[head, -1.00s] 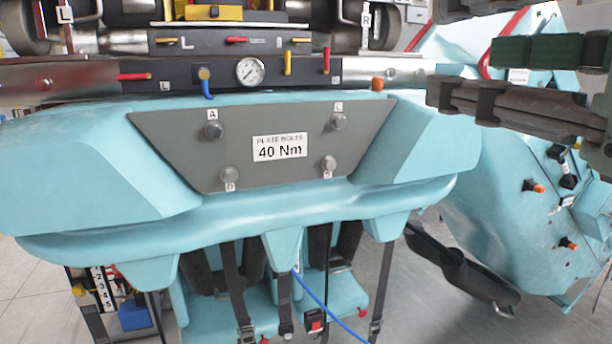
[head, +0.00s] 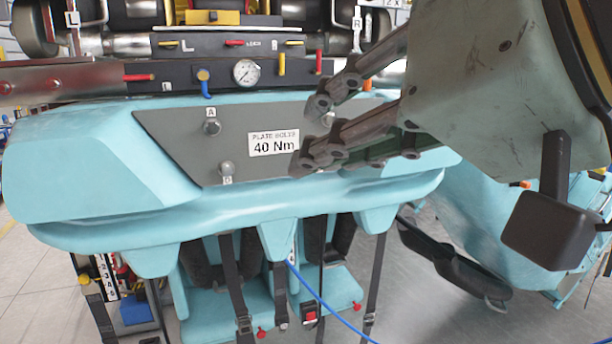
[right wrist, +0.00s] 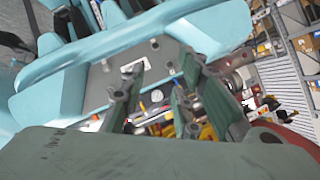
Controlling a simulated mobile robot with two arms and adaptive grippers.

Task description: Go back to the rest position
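My right gripper (head: 312,135) comes in from the right in the head view, in front of the right part of the grey plate (head: 178,140) on the turquoise train car (head: 90,165). It covers the plate's right-hand bolts. In the right wrist view its two fingers (right wrist: 155,105) stand apart with nothing between them. The plate carries a "40 Nm" label (head: 274,142), and bolts A (head: 211,127) and D (head: 227,169) show at its left. I cannot tell whether the gripper touches the plate. My left gripper is not in view.
Above the plate is a dark panel with a pressure gauge (head: 246,72) and coloured levers. Seats with black straps (head: 240,290) and a blue hose (head: 325,303) hang below. Another turquoise car part (head: 480,235) stands at the right. Shelves (right wrist: 300,40) show in the right wrist view.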

